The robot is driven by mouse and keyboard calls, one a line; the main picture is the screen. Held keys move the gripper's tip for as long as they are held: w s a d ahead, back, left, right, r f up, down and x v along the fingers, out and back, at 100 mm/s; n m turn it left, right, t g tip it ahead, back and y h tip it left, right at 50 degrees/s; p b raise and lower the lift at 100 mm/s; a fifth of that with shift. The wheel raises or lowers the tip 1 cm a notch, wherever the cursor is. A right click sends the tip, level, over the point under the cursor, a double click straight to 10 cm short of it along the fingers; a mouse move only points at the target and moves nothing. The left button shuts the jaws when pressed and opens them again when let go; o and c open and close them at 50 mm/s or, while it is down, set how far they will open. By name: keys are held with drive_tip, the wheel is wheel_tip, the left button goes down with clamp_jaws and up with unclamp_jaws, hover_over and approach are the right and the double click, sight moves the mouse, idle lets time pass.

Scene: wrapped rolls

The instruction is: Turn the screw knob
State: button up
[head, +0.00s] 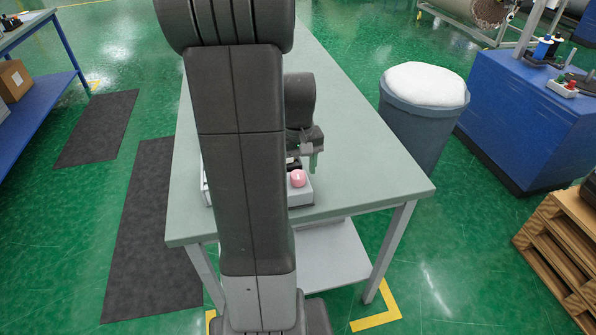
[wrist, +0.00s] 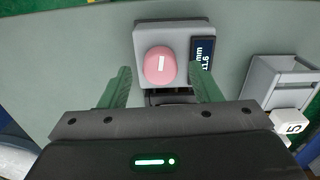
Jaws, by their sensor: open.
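The screw knob (wrist: 160,66) is a round pink knob with a white bar mark, on a light grey box with a small dark display (wrist: 203,52). In the head view the knob (head: 298,178) sits near the front of the table, partly beside my arm. My gripper (wrist: 162,88) is open, its green fingers spread left and right of the knob and apart from it. In the head view my gripper (head: 311,158) is just above and behind the knob. The white bar runs along the picture's vertical. Much of the box is hidden behind my arm in the head view.
The grey-green table (head: 350,170) is clear to the right of the box. A grey holder (wrist: 275,80) and a white piece marked 5 (wrist: 291,125) lie to the right in the wrist view. A grey bin (head: 424,110) stands right of the table.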

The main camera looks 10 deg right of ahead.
sight(298, 174)
drive_tip(key=shift+f, duration=0.8)
drive_tip(key=c, duration=1)
drive_tip(key=shift+m, duration=1.3)
drive_tip(key=o, duration=1)
wheel_tip(298, 174, up, 14)
drive_tip(key=shift+f, duration=0.1)
